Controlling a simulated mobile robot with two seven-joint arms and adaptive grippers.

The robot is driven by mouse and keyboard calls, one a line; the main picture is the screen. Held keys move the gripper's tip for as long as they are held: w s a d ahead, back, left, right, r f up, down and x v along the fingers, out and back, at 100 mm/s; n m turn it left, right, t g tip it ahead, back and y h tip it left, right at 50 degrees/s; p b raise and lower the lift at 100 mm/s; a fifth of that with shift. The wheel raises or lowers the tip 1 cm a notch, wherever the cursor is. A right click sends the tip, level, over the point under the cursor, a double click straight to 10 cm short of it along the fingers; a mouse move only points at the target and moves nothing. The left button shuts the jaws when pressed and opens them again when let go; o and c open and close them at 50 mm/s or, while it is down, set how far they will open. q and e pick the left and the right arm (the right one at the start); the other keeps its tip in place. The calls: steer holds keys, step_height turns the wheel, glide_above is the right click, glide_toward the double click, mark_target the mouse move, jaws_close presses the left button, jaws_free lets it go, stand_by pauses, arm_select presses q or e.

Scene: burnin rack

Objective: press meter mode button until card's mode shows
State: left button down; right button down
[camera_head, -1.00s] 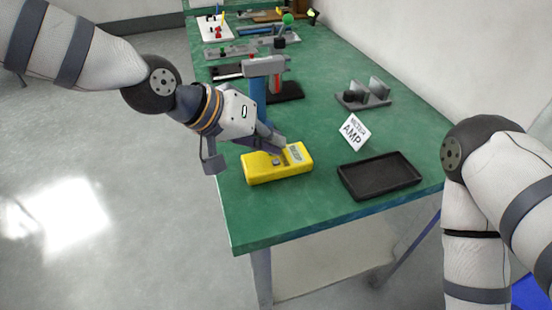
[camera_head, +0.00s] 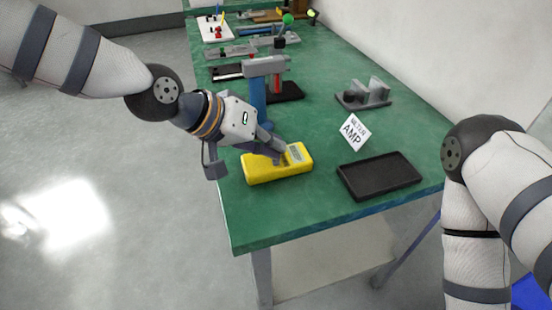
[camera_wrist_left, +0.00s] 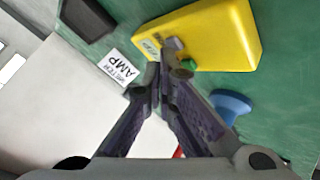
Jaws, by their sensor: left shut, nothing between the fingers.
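The yellow meter (camera_head: 262,174) lies on the near left of the green table, with a grey display (camera_head: 295,153) at its right end. Its reading is too small to make out. The white card (camera_head: 354,132) stands right of it and reads "METER AMP"; it also shows in the left wrist view (camera_wrist_left: 118,67). My left gripper (camera_head: 279,157) is shut and empty, its fingertips over the meter's face beside the display.
An empty black tray (camera_head: 380,177) lies right of the meter near the table's front edge. A blue post with a grey head (camera_head: 264,68) stands just behind the meter. A grey bracket fixture (camera_head: 364,95) is farther back. More equipment fills the far end.

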mark_target(273, 161)
arm_select(q)
steer(key=shift+f, duration=0.3)
stand_by(0.4)
steer(key=shift+r, duration=0.1)
steer(key=shift+r+p, duration=0.3)
steer(key=shift+r, duration=0.45)
arm_select(e)
steer(key=shift+w+r, duration=0.35)
steer(key=shift+r, duration=0.05)
